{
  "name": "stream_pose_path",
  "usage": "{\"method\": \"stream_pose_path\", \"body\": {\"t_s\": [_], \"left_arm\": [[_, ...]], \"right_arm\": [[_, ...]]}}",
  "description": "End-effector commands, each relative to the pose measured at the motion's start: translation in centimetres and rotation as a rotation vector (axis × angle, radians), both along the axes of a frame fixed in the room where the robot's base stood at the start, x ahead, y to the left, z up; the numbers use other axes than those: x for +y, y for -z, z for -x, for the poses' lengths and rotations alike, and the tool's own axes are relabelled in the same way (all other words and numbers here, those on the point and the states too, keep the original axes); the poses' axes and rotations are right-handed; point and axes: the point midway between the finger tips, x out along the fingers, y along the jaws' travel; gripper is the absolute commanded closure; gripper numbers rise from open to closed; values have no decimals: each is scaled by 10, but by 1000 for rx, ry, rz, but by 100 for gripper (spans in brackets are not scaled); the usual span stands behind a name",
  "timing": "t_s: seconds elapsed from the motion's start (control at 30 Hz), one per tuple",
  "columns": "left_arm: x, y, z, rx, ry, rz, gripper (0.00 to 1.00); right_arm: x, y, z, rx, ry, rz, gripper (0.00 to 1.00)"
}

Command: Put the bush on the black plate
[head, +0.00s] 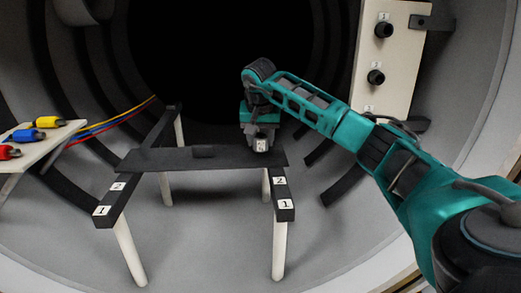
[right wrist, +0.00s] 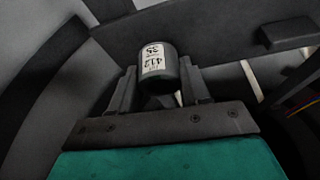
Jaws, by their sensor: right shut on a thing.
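The bush is a short dark cylinder with a white printed label (right wrist: 157,66). My right gripper (right wrist: 160,85) is shut on it, with a finger on each side. In the head view the bush (head: 261,145) shows under my right gripper (head: 260,133), by the right end of the black plate. The black plate (head: 170,161) lies flat across two dark rails. In the right wrist view the plate (right wrist: 215,32) is beyond the bush. I cannot tell whether bush and plate touch. My left gripper is not in view.
The rails, numbered 1 and 2, stand on white legs. A pale panel (head: 385,60) with dark knobs stands at right. Yellow, blue and red connectors (head: 26,135) with cables are on a pale shelf at left.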

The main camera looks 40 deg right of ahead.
Motion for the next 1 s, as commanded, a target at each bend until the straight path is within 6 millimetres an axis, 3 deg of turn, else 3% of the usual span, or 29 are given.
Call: {"method": "stream_pose_path", "body": {"t_s": [0.1, 0.2, 0.5, 0.53, 0.8, 1.0], "left_arm": [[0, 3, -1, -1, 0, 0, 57], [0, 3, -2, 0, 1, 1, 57], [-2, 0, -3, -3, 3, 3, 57], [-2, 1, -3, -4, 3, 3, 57], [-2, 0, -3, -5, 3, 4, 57], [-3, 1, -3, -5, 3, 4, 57]], "right_arm": [[0, 22, 0, 2, 1, 1, 96], [0, 30, 0, 0, 1, 0, 96], [0, 32, 0, -1, 1, 0, 96], [0, 33, 0, 1, 0, 0, 52], [0, 32, 0, 1, 0, 0, 28], [0, 32, 0, 1, 0, 0, 28]]}}
